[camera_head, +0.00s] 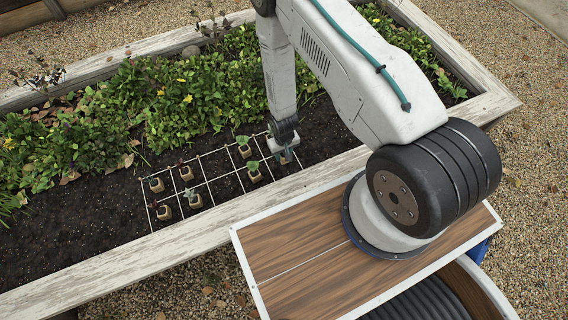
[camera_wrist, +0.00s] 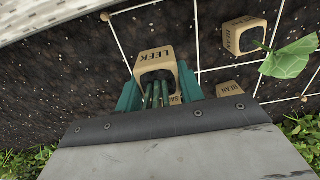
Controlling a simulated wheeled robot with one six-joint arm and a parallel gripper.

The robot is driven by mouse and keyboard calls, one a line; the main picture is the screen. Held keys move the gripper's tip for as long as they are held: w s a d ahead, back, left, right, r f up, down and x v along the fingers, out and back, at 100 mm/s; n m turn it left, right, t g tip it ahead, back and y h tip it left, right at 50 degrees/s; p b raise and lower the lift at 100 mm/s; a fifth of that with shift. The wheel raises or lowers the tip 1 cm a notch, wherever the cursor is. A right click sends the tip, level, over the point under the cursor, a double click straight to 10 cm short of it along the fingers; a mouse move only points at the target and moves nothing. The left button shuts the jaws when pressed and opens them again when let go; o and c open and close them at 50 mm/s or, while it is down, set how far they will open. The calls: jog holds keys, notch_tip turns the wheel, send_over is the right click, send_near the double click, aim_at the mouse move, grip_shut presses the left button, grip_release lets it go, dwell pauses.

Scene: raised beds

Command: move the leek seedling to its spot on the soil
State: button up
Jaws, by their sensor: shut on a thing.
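The leek seedling (camera_wrist: 157,55) is a tan block marked LEEK with dark green stems, in the middle of the wrist view. My gripper (camera_wrist: 158,92) is shut on it, with one teal finger on each side. In the head view, my gripper (camera_head: 285,154) is low over the right end of the string grid (camera_head: 207,182) on the dark soil (camera_head: 110,212). The seedling is mostly hidden there by the gripper. I cannot tell whether its block touches the soil.
Two bean blocks (camera_wrist: 243,36) (camera_wrist: 232,88) stand to the right of the leek in the wrist view. Several other seedling blocks (camera_head: 194,201) stand in the grid's left cells. Leafy plants (camera_head: 185,95) fill the bed behind. The pale wooden bed edge (camera_head: 130,246) runs in front.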

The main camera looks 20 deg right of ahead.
jog(key=shift+f, duration=3.4)
jog(key=shift+f, duration=0.15)
jog(key=o, duration=1)
